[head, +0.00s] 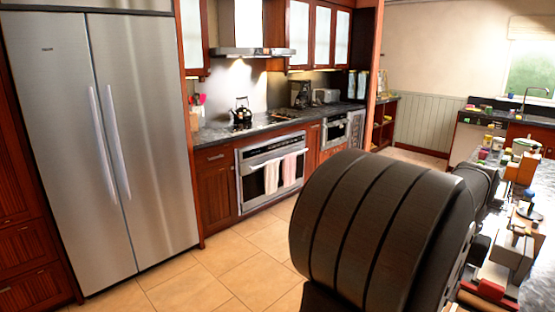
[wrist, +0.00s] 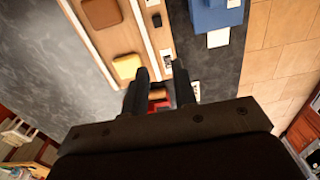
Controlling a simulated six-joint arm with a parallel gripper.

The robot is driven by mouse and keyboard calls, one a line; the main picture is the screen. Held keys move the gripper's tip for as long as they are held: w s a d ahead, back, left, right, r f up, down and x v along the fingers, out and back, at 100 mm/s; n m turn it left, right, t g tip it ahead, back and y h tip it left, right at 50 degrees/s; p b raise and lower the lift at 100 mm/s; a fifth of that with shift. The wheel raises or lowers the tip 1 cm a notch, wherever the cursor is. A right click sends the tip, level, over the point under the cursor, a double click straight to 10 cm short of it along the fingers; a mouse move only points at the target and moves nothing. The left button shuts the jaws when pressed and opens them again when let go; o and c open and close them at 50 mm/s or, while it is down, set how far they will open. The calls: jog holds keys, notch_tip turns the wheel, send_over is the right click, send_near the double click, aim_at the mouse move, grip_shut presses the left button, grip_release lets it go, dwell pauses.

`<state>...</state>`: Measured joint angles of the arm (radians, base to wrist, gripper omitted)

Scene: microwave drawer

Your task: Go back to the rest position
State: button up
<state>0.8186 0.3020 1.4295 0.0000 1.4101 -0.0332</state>
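My gripper (wrist: 160,72) shows in the wrist view with its two dark fingers apart and a gap between them. A small red and tan thing (wrist: 158,100) shows in the gap, near the base of the fingers. I cannot tell whether the fingers touch it; it looks to lie beyond them. In the head view a large dark ribbed part of my arm fills the lower middle, and the gripper itself cannot be made out there.
A cluttered counter (head: 463,156) runs along the right. Across the tiled floor (head: 219,266) stand a steel fridge (head: 150,150), an oven (head: 250,185) with two towels and a smaller built-in appliance (head: 335,131). The wrist view shows a wooden tray (wrist: 108,42) and a blue block (wrist: 215,14).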

jog(key=w+d+f+h, duration=0.1)
jog(key=w+d+h, duration=0.1)
jog(key=w, duration=0.8)
jog(key=w+d+f+g+h, duration=0.1)
jog(key=w+d+f+h, duration=0.1)
jog(key=w, duration=0.9)
jog(key=shift+w+d, duration=0.25)
jog(key=shift+d, duration=0.25)
